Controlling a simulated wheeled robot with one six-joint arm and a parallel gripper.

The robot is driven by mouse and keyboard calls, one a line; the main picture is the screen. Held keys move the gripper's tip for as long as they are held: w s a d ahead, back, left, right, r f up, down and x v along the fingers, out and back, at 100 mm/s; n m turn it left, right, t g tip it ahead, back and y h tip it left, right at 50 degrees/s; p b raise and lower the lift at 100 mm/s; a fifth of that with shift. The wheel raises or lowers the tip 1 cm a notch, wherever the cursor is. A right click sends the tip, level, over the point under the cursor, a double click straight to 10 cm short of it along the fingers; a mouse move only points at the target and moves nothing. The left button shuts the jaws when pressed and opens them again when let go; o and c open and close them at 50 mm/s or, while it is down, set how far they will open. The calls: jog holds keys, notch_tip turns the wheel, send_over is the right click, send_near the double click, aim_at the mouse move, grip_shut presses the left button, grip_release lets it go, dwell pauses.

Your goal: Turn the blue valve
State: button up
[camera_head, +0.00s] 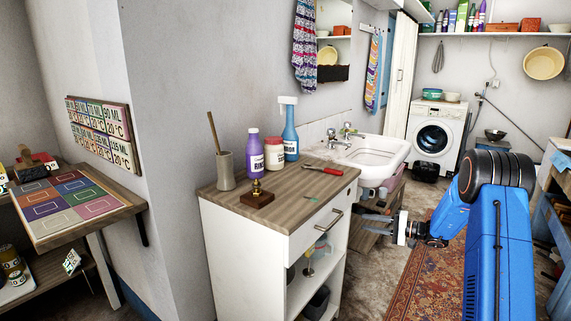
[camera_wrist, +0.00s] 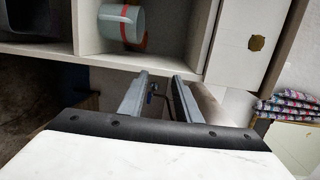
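My gripper (camera_head: 374,225) reaches leftward to the right of the white cabinet, below the washbasin's level. In the wrist view my gripper (camera_wrist: 160,81) has its two fingers apart with a gap between them. A small blue piece on a metal fitting, apparently the blue valve (camera_wrist: 153,87), shows through that gap, beyond the fingers. It is too small to tell which way its handle points. I cannot make out the valve in the head view. I see no contact between the fingers and it.
The white cabinet (camera_head: 238,262) with open shelves stands close to my gripper; its shelf edge (camera_wrist: 150,64) crosses the wrist view. A white washbasin (camera_head: 373,153) is beyond it. A washing machine (camera_head: 435,135) stands at the back. A patterned rug (camera_head: 428,275) covers the floor.

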jog(key=s+a+r+n+g+h, duration=0.15)
jog(key=s+a+r, duration=0.3)
jog(key=s, duration=0.45)
jog(key=s+a+r+n+g+h, duration=0.1)
jog(key=s+a+r+g+h, duration=0.25)
jog(key=s, duration=0.65)
jog(key=s+a+r+n+g, duration=0.2)
jog(key=s+a+r, duration=0.35)
jog(key=s, duration=0.35)
jog(key=s+d+t+h, duration=0.1)
jog(key=s+d+h, duration=0.1)
jog(key=s, duration=0.8)
jog(key=s+d+n+t+h, duration=0.1)
jog(key=s+d+h, duration=0.2)
jog(key=s, duration=0.7)
jog(key=s+d+t+h, duration=0.1)
jog(key=s+d+h, duration=0.2)
jog(key=s, duration=0.7)
jog(key=shift+s+r+t+h, duration=0.2)
jog(key=shift+s+t+h, duration=0.1)
jog(key=shift+h, duration=0.5)
jog(key=shift+n, duration=0.25)
